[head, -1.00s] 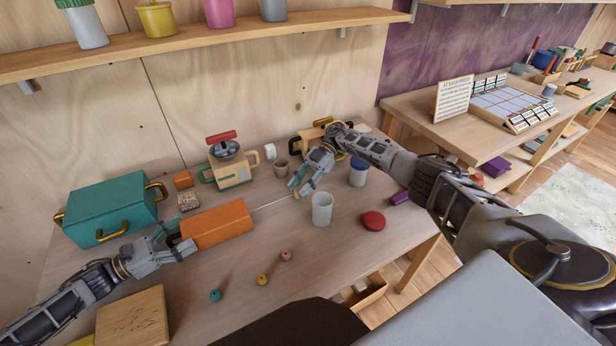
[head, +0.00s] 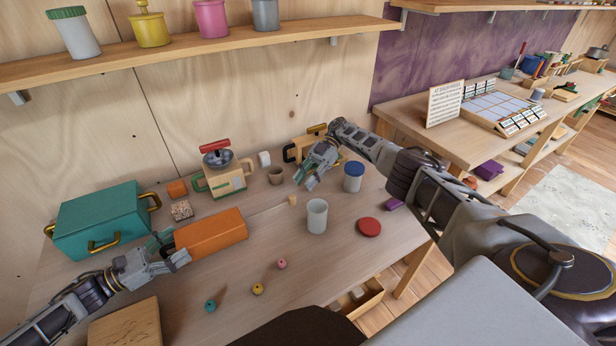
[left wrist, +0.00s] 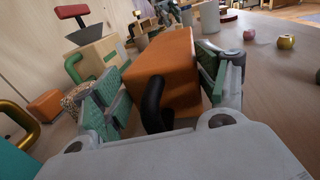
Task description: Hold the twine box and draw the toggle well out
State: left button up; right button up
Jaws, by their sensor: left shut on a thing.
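The orange twine box (head: 211,232) lies on the bench. My left gripper (head: 171,250) is shut on its near left end, and the left wrist view shows green finger pads on either side of the box (left wrist: 165,72). A thin pale cord (head: 268,209) runs from the box's right end to the small wooden toggle (head: 292,200), which stands clear of the box on the bench. My right gripper (head: 306,184) is just above and right of the toggle, apart from it, with its fingers spread and nothing seen between them.
A white cup (head: 317,217), a blue-lidded jar (head: 353,177) and a red lid (head: 368,228) stand right of the toggle. A small brown cup (head: 276,176) is behind it. A teal case (head: 98,222) is left of the box. Several beads lie in front.

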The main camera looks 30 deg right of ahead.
jog(key=shift+w+d+r, duration=0.15)
jog(key=shift+d+r, duration=0.05)
jog(key=shift+d, duration=0.25)
pick_arm(q)
jog(key=shift+s, duration=0.1)
jog(key=o, duration=1.2)
jog(key=shift+a, duration=0.1)
jog(key=shift+s+a, duration=0.2)
jog(key=shift+a, duration=1)
jog(key=shift+s+a, duration=0.25)
jog(key=shift+a, duration=0.9)
jog(key=shift+s+a, duration=0.2)
jog(key=shift+a, duration=1)
jog(key=shift+r, duration=0.15)
pick_arm(e)
jog(key=shift+r, duration=0.2)
pick_arm(q)
notch_tip(320, 180, up, 9)
jog(key=p, duration=0.9)
pick_arm(e)
notch_tip(320, 180, up, 9)
pick_arm(q)
jog(key=shift+r+p, duration=0.4)
jog(key=shift+p, duration=0.2)
pick_arm(e)
jog(key=shift+r, duration=0.45)
